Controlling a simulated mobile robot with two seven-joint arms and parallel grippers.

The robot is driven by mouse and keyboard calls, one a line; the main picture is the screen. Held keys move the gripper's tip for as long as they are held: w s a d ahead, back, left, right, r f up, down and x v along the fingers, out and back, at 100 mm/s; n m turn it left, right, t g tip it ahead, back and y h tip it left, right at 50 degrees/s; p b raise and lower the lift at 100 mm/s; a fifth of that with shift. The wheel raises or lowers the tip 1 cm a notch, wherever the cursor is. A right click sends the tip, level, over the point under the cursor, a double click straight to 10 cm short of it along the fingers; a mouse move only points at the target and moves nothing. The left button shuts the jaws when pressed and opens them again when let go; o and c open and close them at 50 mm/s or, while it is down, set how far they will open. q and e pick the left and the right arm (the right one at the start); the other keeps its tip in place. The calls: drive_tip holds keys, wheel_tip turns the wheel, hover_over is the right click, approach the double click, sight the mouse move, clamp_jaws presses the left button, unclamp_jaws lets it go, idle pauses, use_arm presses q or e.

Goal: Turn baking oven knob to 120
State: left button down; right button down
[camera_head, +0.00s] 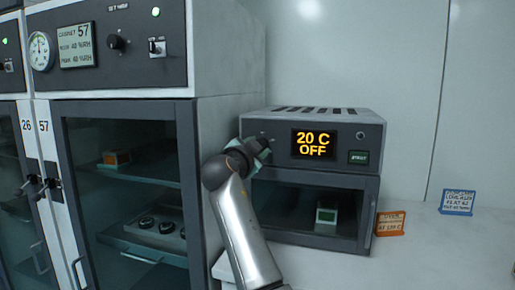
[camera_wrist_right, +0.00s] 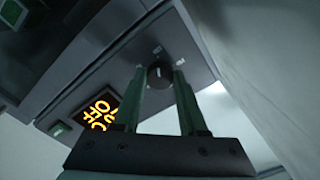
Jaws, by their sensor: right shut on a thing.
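The baking oven (camera_head: 318,185) is a small grey box on a white counter, with a dark glass door. Its display (camera_head: 314,144) reads "20 C OFF" in orange. My right gripper (camera_head: 262,148) is at the left end of the oven's front panel and covers the knob in the head view. In the right wrist view, the round black knob (camera_wrist_right: 160,75) with a light pointer mark sits between the two green fingers of my right gripper (camera_wrist_right: 165,85), which are shut on it. The display also shows there (camera_wrist_right: 99,109). My left gripper is not in view.
A dry cabinet (camera_head: 125,190) with a glass door stands to the left of the oven. A green button (camera_head: 358,157) is right of the display. An orange card (camera_head: 390,223) and a blue card (camera_head: 457,202) stand on the counter at right. The right counter is otherwise clear.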

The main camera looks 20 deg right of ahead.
drive_tip(key=shift+c, duration=2.2)
unclamp_jaws()
drive_tip(key=shift+s, duration=0.1)
drive_tip(key=b+v, duration=0.1)
drive_tip(key=v, duration=1.1)
drive_tip(key=shift+a, duration=0.15)
drive_tip(key=shift+s, duration=0.1)
